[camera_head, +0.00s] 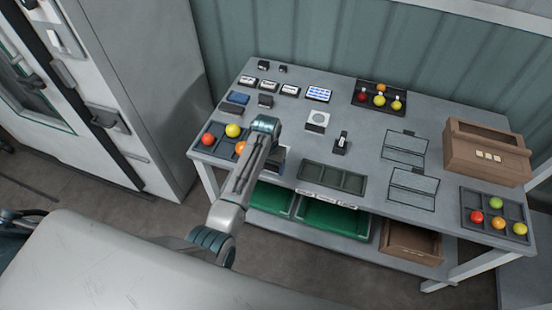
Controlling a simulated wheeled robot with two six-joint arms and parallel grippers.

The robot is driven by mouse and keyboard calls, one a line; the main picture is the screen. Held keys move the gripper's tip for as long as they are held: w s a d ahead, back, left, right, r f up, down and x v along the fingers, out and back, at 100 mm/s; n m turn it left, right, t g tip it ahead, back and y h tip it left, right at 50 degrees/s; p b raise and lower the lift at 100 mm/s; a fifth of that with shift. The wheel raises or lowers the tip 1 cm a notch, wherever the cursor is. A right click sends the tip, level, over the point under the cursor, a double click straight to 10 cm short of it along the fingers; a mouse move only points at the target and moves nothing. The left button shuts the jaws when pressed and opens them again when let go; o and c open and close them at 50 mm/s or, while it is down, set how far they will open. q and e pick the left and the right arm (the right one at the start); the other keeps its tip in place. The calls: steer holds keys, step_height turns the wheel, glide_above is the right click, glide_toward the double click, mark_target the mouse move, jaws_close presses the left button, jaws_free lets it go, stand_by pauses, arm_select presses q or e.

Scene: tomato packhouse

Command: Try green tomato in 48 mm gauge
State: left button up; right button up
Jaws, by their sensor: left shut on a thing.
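My left arm reaches in from the lower left, and its gripper (267,128) is over the front left of the table, beside the left tray. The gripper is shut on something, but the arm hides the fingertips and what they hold. A green tomato (495,203) sits in the right tray (516,212). A pale block with a round opening (318,121), which looks like a gauge, stands right of my left gripper, apart from it. Its size marking is too small to read. My right gripper is not in view.
The left tray (216,150) holds red, yellow and orange tomatoes. A dark back tray (361,97) holds more. An empty divided tray (333,177) lies at the front edge. A small dark stand (341,143), wire frames (405,149) and a brown box (487,152) stand rightward.

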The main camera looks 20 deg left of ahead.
arm_select(q)
steer(key=shift+r, duration=1.65)
